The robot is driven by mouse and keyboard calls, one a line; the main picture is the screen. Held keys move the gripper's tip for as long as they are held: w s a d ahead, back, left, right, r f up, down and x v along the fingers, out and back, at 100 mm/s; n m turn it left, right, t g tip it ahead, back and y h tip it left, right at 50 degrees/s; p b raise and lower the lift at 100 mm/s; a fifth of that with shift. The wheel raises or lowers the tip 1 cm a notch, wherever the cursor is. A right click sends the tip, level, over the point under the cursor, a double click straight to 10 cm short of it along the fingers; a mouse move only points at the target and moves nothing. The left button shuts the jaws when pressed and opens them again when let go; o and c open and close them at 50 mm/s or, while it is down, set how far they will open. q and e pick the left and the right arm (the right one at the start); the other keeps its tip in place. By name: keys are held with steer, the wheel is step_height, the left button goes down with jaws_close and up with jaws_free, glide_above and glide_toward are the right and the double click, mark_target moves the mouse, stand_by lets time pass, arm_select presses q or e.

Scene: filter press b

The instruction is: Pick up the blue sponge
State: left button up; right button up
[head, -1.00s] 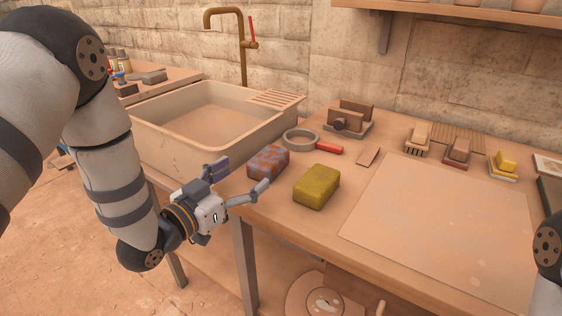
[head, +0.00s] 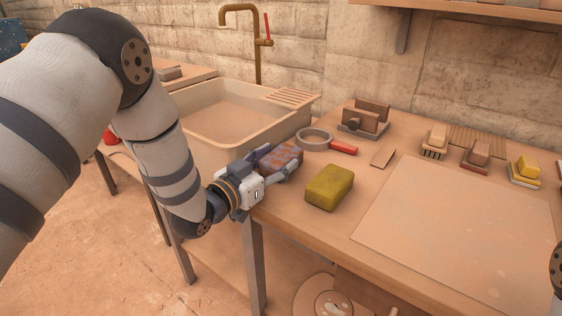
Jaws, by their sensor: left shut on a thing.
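The blue sponge (head: 285,154) is a block with mottled blue and rusty-orange faces, at the left end of the workbench beside the sink. My left gripper (head: 276,162) reaches it from the front left. Its fingers are shut on the sponge, one on each side, and partly cover it. The sponge appears still at bench-top level; its underside is hidden. My right gripper is not in view; only a bit of my right arm shows at the right edge.
A yellow-green sponge (head: 329,187) lies just right of the blue one. Behind are a ring with a red handle (head: 314,139) and the sink (head: 225,120). Several brushes stand at the back right. A pale flat board (head: 455,220) covers the bench's right part.

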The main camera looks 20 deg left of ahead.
mark_target(275, 158)
arm_select(q)
step_height(275, 158, up, 3)
steer(key=shift+r+p, duration=0.15)
steer(key=shift+p, duration=0.15)
steer(key=s+d+r+p, duration=0.2)
steer(key=s+r, duration=0.7)
steer(key=s, duration=0.5)
steer(key=shift+r, duration=0.35)
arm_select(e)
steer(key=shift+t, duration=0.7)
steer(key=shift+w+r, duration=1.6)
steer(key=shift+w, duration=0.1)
arm_select(q)
steer(key=shift+w, duration=0.1)
